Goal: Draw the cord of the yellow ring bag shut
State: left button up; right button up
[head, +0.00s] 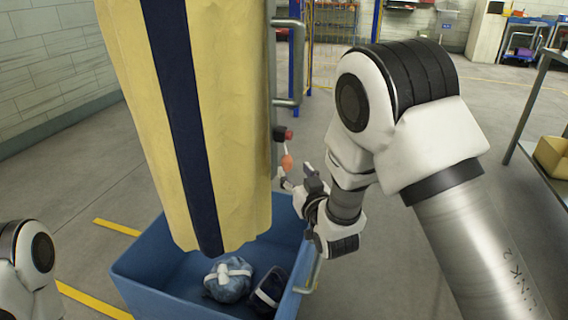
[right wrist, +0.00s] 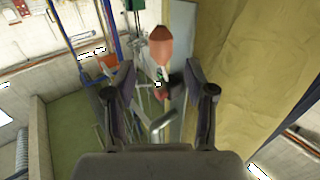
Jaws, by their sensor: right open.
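The yellow bag (head: 225,110) with a dark navy stripe hangs tall over a blue bin. Its top is out of the picture, and I see no ring. An orange bead-like pull (head: 287,161) hangs on a short pale cord at the bag's right side, below a dark block with a red part (head: 286,135). My right gripper (head: 296,182) is open, just below and beside the pull. In the right wrist view, the orange pull (right wrist: 161,47) shows beyond the open fingers (right wrist: 159,85), with the yellow bag (right wrist: 235,80) to the right. My left gripper is out of view.
The blue bin (head: 150,279) stands under the bag with a blue-and-white bundle (head: 229,279) and a dark item (head: 268,291) inside. A grey metal post with handles (head: 288,90) stands close behind the pull. A table with a yellow bin (head: 553,155) is at the right.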

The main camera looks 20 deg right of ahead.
aim_at(289, 164)
jog(key=w, duration=0.6)
jog(key=shift+w+a+f, duration=0.15)
jog(key=shift+a+f, duration=0.05)
grip_shut()
notch_tip(289, 164, down, 10)
jog(key=b, duration=0.5)
jog(key=shift+f, duration=0.25)
jog(key=shift+c, duration=1.9)
grip_release()
jog(key=o, duration=0.4)
jog(key=shift+f, duration=0.1)
